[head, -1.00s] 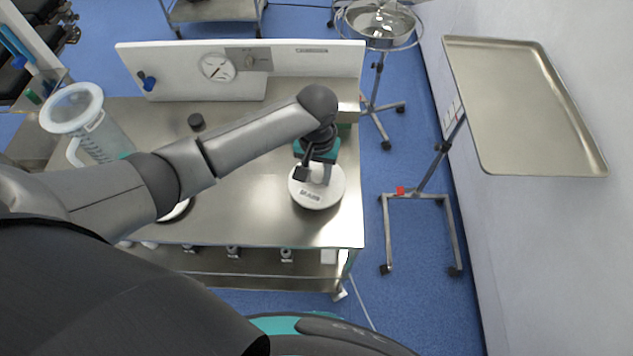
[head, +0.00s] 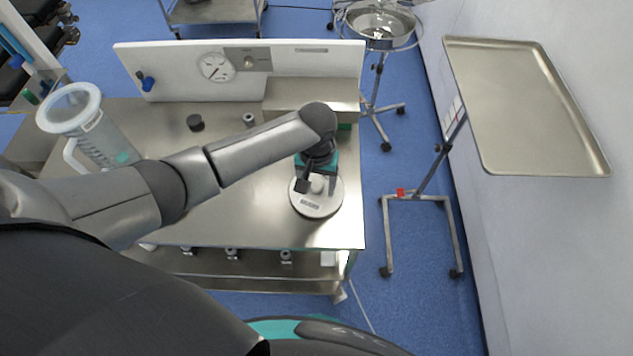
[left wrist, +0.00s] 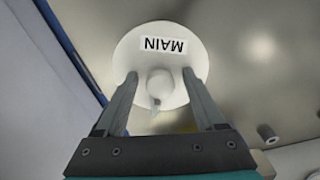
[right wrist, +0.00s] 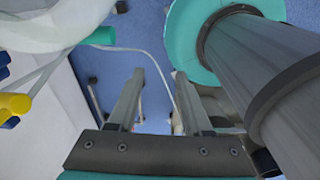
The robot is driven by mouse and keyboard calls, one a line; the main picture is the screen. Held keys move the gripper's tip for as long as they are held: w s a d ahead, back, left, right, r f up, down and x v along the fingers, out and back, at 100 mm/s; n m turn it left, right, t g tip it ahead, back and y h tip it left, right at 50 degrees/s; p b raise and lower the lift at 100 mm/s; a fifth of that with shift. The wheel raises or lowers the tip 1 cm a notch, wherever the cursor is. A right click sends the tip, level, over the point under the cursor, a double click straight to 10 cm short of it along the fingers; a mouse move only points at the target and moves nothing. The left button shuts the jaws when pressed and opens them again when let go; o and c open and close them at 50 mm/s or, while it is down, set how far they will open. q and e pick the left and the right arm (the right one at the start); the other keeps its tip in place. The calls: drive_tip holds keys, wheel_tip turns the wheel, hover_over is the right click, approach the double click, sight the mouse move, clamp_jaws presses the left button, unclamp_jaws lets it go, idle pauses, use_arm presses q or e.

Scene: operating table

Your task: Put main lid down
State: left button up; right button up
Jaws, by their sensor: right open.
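The main lid (head: 318,207) is a round white disc with a knob and a label. It lies flat on the steel table near its front right corner, and it shows in the left wrist view (left wrist: 120,50) with "MAIN" on its label. My left gripper (left wrist: 159,76) is over the lid. Its two fingers stand apart on either side of the knob (left wrist: 160,84), with gaps between fingers and knob. In the head view my left gripper (head: 317,184) partly hides the knob. My right gripper (right wrist: 159,78) is open and empty, away from the table.
A clear canister (head: 103,140) with a white rim stands at the table's left. A small dark cap (head: 195,122) and a small grey piece (head: 248,119) are behind my left arm. A panel with a gauge (head: 215,67) lines the back. The steel table (head: 270,220) is bare left of the lid.

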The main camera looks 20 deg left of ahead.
sight(316, 185)
use_arm(q)
wheel_tip(316, 185, up, 12)
drive_tip(key=p, duration=0.2)
drive_tip(key=shift+r, duration=0.2)
idle(0.5)
